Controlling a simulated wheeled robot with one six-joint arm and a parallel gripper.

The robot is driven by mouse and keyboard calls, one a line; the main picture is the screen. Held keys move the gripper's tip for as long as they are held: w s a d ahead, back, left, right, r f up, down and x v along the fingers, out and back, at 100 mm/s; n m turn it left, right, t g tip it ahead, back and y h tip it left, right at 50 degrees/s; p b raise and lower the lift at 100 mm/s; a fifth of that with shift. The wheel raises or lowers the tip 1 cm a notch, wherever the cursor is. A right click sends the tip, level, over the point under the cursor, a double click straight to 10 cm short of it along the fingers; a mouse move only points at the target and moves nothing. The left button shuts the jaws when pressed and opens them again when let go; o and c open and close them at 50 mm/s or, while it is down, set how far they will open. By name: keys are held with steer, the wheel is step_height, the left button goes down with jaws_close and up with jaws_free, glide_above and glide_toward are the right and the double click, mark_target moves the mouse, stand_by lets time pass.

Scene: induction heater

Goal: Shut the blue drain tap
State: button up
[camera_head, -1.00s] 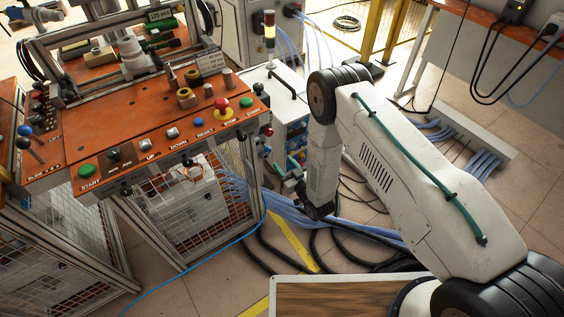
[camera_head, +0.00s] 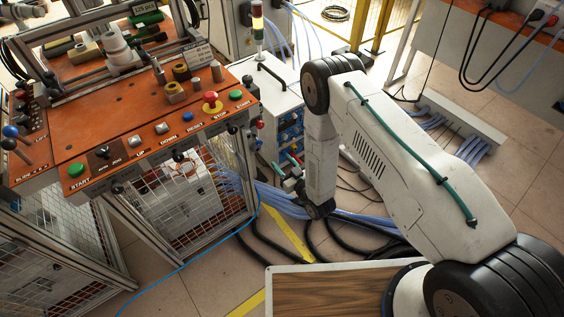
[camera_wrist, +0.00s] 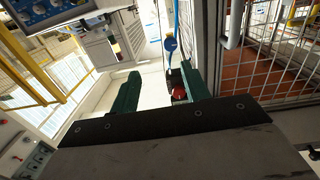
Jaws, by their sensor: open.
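The blue tap (camera_head: 257,143) appears as a small blue knob on the right side of the orange-topped machine, below a red knob (camera_head: 260,125). In the wrist view a round blue handle (camera_wrist: 170,44) shows ahead of the fingertips, nearer the right finger; whether it is turned open or shut I cannot tell. A red ball (camera_wrist: 179,93) shows beside the right finger. My gripper (camera_head: 283,164) is to the right of and a little below the blue knob, apart from it. Its two green fingers (camera_wrist: 160,72) are spread, with nothing held between them.
The machine's console (camera_head: 150,125) carries several buttons, with mesh guards (camera_head: 190,205) below. A white cabinet (camera_head: 277,85) with a signal lamp stands behind. Blue hoses and black cables (camera_head: 345,222) lie on the floor below my gripper. In the wrist view a mesh frame (camera_wrist: 260,60) stands close right.

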steer(key=v, duration=0.6)
steer(key=shift+s+d, duration=0.2)
steer(key=shift+s, duration=0.05)
steer(key=shift+f, duration=0.1)
